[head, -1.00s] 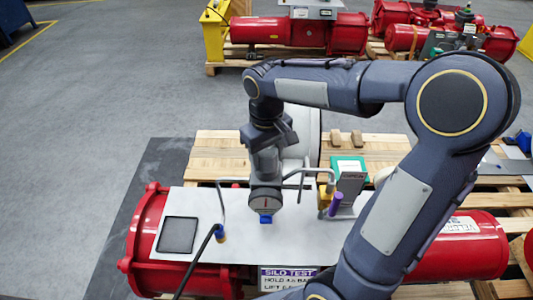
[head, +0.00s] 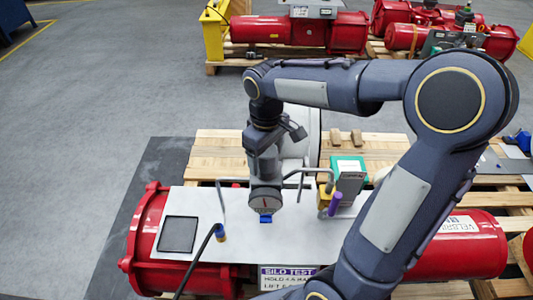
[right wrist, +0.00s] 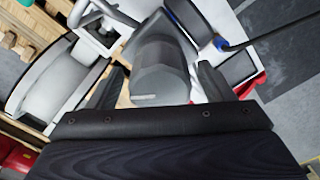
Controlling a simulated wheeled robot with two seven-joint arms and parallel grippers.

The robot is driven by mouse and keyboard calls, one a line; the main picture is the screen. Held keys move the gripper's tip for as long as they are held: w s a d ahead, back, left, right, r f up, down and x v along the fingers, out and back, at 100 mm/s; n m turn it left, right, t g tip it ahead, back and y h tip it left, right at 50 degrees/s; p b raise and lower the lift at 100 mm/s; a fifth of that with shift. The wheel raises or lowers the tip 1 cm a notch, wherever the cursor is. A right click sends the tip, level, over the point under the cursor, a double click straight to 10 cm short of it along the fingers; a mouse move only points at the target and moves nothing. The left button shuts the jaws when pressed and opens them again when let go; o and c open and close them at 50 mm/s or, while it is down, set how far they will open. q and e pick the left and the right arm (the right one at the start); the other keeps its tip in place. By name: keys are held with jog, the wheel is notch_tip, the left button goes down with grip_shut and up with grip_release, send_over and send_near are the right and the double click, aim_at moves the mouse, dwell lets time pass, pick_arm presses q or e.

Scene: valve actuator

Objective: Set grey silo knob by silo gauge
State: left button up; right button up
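The round silo gauge (head: 266,201) has a pale face and a red needle pointing roughly up. It faces the head camera above the white plate, with a blue piece (head: 266,218) below it. My right gripper (head: 268,150) is over the silo, just behind and above the gauge; its fingers are hard to make out in the head view. In the right wrist view the dark grey knob (right wrist: 160,72), with a light mark on its end, lies between the two fingers of my right gripper (right wrist: 158,85). They stand apart with gaps beside it. My left gripper is out of view.
Bent grey pipes (head: 306,172) and a green-topped box (head: 348,166) stand right of the gauge. A black tray (head: 179,234) lies on the white plate (head: 300,240) at left. Red cylinders flank the plate.

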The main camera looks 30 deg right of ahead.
notch_tip(320, 180, up, 8)
jog(key=shift+f, duration=0.1)
dwell(0.4)
jog(key=shift+s, duration=0.1)
dwell(0.4)
jog(key=s+a+f+m+t+y, duration=0.2)
jog(key=s+f+m, duration=0.1)
jog(key=s, duration=0.5)
jog(key=s+a+f+m+t+y, duration=0.1)
jog(key=s+a+f+m+t, duration=0.1)
jog(key=s, duration=0.6)
jog(key=shift+s+f+m+t+y, duration=0.25)
jog(key=shift+f+m+t+y, duration=0.25)
jog(key=shift+t, duration=0.3)
dwell(0.3)
